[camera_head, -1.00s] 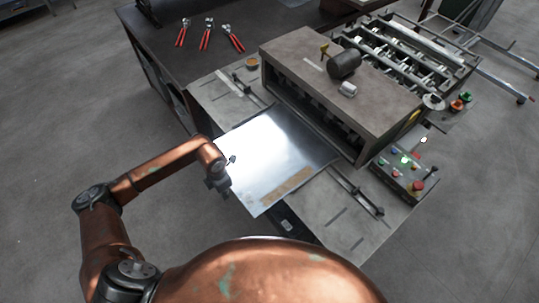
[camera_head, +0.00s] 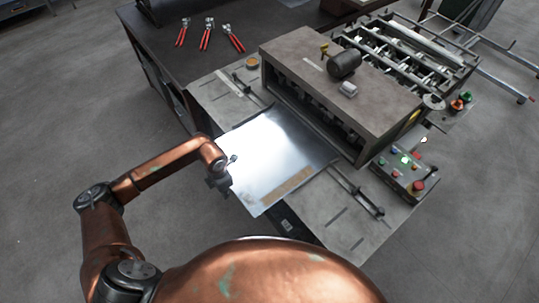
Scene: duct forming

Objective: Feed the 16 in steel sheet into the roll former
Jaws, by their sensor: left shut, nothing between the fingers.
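The steel sheet (camera_head: 278,150) lies flat on the infeed table (camera_head: 345,225) of the roll former (camera_head: 335,85). It is bright and shiny, with a tan strip near its front right edge. Its far edge is at the machine's entry side; whether it is between the rolls cannot be seen. My left gripper (camera_head: 222,184) is at the sheet's left edge, shut with nothing in it. Whether its fingers touch the sheet is hard to tell. My right gripper is not in view.
A control box (camera_head: 405,172) with coloured buttons stands right of the infeed. A mallet (camera_head: 344,64) and a tape roll (camera_head: 347,89) lie on the machine's top. Red-handled snips (camera_head: 207,34) lie on the dark bench (camera_head: 160,60). Guide bars flank the sheet.

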